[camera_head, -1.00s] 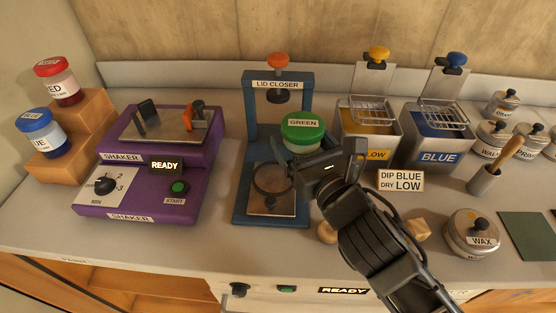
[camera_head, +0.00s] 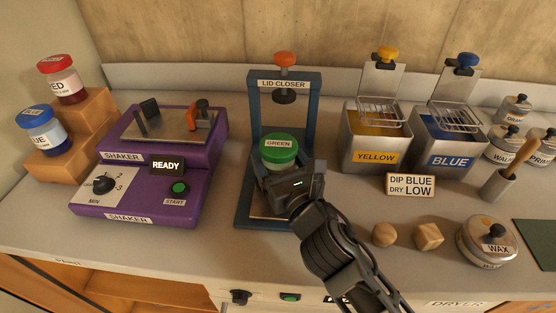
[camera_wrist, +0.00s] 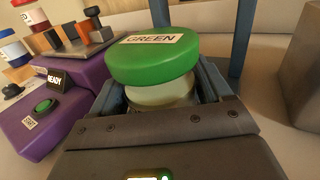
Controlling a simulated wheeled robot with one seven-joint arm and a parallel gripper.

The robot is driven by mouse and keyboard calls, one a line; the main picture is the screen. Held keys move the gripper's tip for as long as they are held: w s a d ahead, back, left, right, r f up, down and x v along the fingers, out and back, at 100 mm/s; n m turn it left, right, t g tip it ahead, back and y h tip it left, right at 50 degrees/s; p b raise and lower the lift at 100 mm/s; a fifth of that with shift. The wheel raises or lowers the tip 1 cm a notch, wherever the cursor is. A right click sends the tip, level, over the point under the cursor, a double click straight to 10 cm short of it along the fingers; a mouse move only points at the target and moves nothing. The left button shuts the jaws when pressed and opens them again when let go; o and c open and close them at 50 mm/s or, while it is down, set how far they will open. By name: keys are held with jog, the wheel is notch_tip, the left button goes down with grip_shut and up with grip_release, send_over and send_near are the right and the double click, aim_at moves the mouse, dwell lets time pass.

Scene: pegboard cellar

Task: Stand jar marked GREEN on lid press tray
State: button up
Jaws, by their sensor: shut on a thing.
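The jar marked GREEN (camera_head: 279,152) has a green lid and a pale body. It is upright inside the frame of the blue lid press (camera_head: 254,130), labelled LID CLOSER, below its orange-topped plunger (camera_head: 284,92). My gripper (camera_head: 285,178) is shut on the jar from the front. In the wrist view the GREEN jar (camera_wrist: 152,56) sits between my two fingers. The press tray (camera_head: 262,209) shows only in part, under and in front of my gripper. My gripper hides the jar's base, so I cannot tell whether it touches the tray.
A purple shaker (camera_head: 135,205) with a READY display stands left of the press. Red and blue jars stand on wooden steps (camera_head: 62,167) at far left. Yellow (camera_head: 375,156) and blue (camera_head: 448,158) dip tanks stand right. Wooden blocks (camera_head: 428,237) and a WAX tin (camera_head: 487,242) lie front right.

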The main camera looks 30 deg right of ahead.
jog(key=shift+f, duration=0.15)
jog(key=o, duration=1.3)
jog(key=shift+c, duration=0.2)
jog(key=s+b, duration=0.1)
jog(key=s, duration=0.2)
jog(key=s+b, duration=0.1)
jog(key=s, duration=0.3)
jog(key=s+a, duration=0.1)
jog(key=s, duration=0.2)
jog(key=shift+s+a+b, duration=0.1)
jog(key=shift+s+b, duration=0.15)
jog(key=shift+b, duration=0.15)
jog(key=shift+s+a, duration=0.1)
jog(key=shift+s, duration=0.65)
